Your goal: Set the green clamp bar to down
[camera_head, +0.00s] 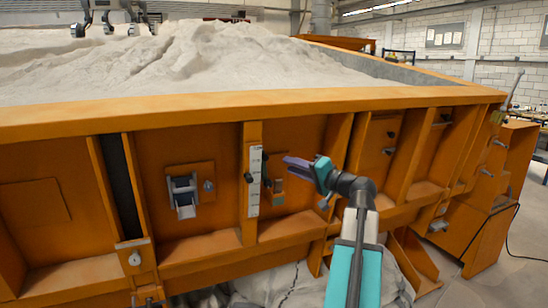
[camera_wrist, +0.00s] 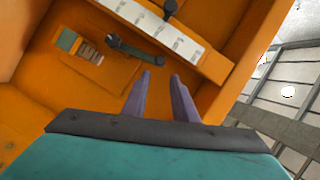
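A dark grey-green bar (camera_wrist: 137,50), which looks like the clamp bar, sits on the orange panel beside the white scale strip in the wrist view. It has a round knob at one end and runs slantwise in that picture. In the head view it shows as a small dark piece (camera_head: 265,166) just right of the strip; its exact angle is hard to tell there. My gripper (camera_head: 289,163) points left toward it, with purple fingers. In the wrist view the fingers (camera_wrist: 161,77) are apart and empty, with the bar's near end just beyond the fingertips.
The white scale strip (camera_head: 254,180) with a dark knob is on an orange upright. A small orange plate (camera_head: 278,191) with a green patch lies near the bar. A metal bracket (camera_head: 183,194) is farther left. Orange ribs (camera_head: 336,150) bound the recess.

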